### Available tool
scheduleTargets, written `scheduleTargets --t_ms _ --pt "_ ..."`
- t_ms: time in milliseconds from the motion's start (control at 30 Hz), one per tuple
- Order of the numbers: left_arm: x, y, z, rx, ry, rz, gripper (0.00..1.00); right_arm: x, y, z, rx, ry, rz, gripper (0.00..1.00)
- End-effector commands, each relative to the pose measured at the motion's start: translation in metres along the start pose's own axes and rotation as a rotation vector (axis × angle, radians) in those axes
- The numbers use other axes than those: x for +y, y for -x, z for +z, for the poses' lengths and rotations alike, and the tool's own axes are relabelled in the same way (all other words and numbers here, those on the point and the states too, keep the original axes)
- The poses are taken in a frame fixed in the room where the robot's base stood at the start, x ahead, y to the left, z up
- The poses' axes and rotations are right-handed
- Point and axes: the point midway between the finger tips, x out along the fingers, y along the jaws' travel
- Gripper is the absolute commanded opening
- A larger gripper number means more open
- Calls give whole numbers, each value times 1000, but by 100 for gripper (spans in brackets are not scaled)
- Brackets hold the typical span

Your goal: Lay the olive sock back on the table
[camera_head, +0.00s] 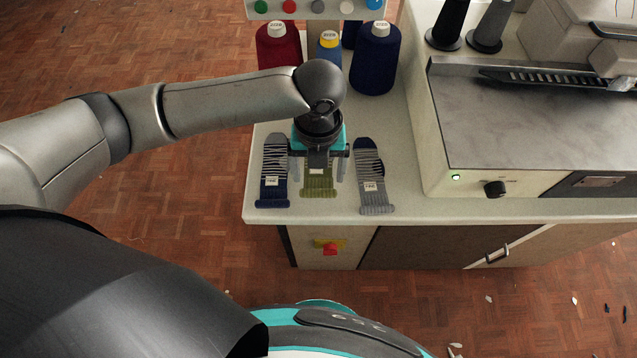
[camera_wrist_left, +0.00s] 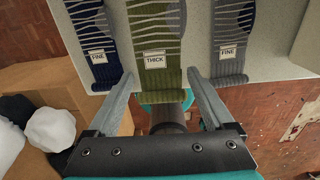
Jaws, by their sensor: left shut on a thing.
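The olive sock (camera_head: 319,187) carries a white THICK label, which reads clearly in the left wrist view (camera_wrist_left: 158,82). My left gripper (camera_head: 318,174) points down over the table, with one finger along each side edge of the sock. In the left wrist view the fingers (camera_wrist_left: 162,76) are shut on it across its width. The sock appears held a little above the table top (camera_head: 400,205), its cuff covering the table's edge in the wrist view. My gripper and wrist hide its far part in the head view. My right gripper is out of view.
A navy striped sock (camera_head: 273,180) lies left of the olive one and a grey striped sock (camera_head: 371,180) lies right. Thread cones, including a blue one (camera_head: 375,60), stand behind. A cardboard box (camera_wrist_left: 50,92) shows below.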

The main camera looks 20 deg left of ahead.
Motion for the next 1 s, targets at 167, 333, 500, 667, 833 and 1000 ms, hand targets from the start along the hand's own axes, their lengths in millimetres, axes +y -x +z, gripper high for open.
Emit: scheduleTargets --t_ms 167,333,500,667,833,1000 --pt "0 -15 -1 2 0 0 25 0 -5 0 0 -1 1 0" --pt "0 -42 -1 3 -1 0 25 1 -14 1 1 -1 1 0" --pt "0 -45 0 -1 -1 -1 25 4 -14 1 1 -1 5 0" --pt "0 -45 0 -1 -1 0 25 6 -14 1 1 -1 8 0" --pt "0 -47 0 -1 0 -1 94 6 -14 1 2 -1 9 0" --pt "0 -47 0 0 0 0 100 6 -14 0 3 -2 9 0"
